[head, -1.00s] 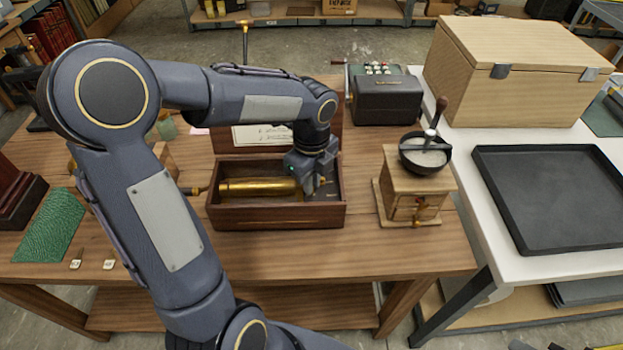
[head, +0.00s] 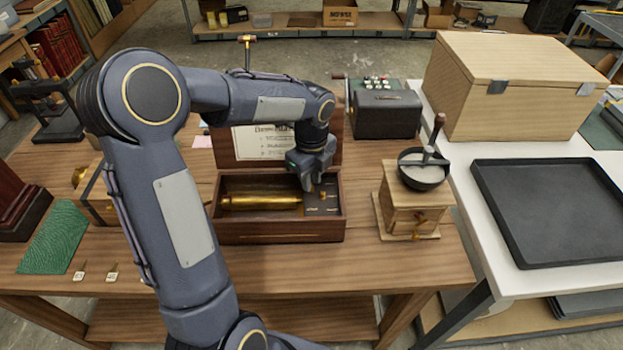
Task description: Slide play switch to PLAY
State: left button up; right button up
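A wooden music box (head: 281,238) stands open on the wooden table, its lid raised behind with a printed card (head: 262,141) inside it. A brass cylinder (head: 262,202) lies in the left and middle of the box. At the right end inside is a dark plate (head: 321,203) with small light marks; I cannot make out the play switch or its position. My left gripper (head: 313,185) points down just above this plate. Its fingers are small and dark, and I cannot tell whether they are open or touching anything. My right gripper is not in view.
A wooden coffee grinder (head: 408,205) stands right of the box, and a dark keyed machine (head: 386,112) behind it. On the white table are a black tray (head: 550,215) and a wooden chest (head: 508,85). A green mat (head: 53,238) lies at the left.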

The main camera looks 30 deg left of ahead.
pick_arm(q)
notch_tip(320, 180, up, 8)
dwell(0.5)
jog(key=shift+f, duration=0.1)
